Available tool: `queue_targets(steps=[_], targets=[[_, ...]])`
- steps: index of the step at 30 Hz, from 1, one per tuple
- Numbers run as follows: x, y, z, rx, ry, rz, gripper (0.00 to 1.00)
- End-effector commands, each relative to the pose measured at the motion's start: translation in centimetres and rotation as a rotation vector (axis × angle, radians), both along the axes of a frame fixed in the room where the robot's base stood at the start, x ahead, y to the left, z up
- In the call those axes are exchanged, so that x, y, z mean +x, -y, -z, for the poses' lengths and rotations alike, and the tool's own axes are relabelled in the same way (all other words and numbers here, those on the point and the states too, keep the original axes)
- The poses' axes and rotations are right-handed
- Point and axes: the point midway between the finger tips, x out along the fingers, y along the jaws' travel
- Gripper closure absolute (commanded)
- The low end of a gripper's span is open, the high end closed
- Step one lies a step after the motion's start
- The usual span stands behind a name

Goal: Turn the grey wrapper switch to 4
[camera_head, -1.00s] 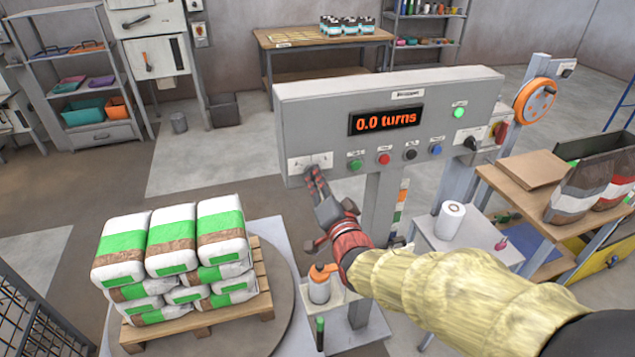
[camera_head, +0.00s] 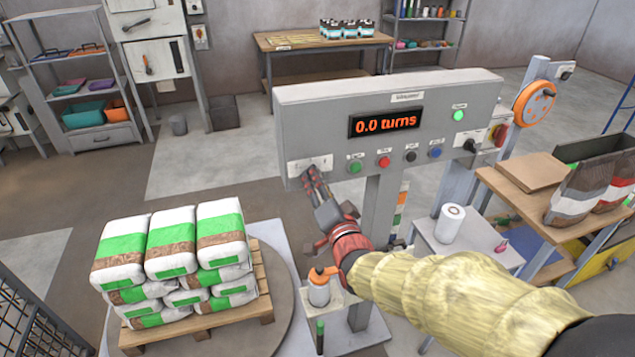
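The grey wrapper panel (camera_head: 320,115) has an orange display (camera_head: 386,121) reading "0.0 turns". A pale label plate (camera_head: 309,165) sits at the panel's lower left. My gripper (camera_head: 313,174) is at this plate, with its fingertips over its lower part. The grey switch there is hidden behind the fingers, so its setting cannot be read. The fingers look close together, but I cannot tell whether they hold the switch. A black knob (camera_head: 470,146) on a light plate is at the panel's right end.
Green, red, black and blue buttons (camera_head: 355,167) run along the panel just right of my gripper. A green lamp (camera_head: 458,115) is lit. Stacked bags (camera_head: 172,240) stand on a pallet at lower left. An orange-topped bottle (camera_head: 319,290) stands below my wrist.

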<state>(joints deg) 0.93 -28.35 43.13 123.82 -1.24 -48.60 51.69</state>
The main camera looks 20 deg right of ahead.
Motion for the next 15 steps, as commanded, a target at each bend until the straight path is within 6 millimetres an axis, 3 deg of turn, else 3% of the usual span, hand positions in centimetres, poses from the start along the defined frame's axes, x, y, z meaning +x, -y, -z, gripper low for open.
queue_targets(steps=[8, 15], targets=[[-1.6, 0.0, -0.1, 0.0, 0.001, 0.0, 0.72], [-5.7, 0.0, -0.1, 0.0, 0.003, 0.0, 0.72]])
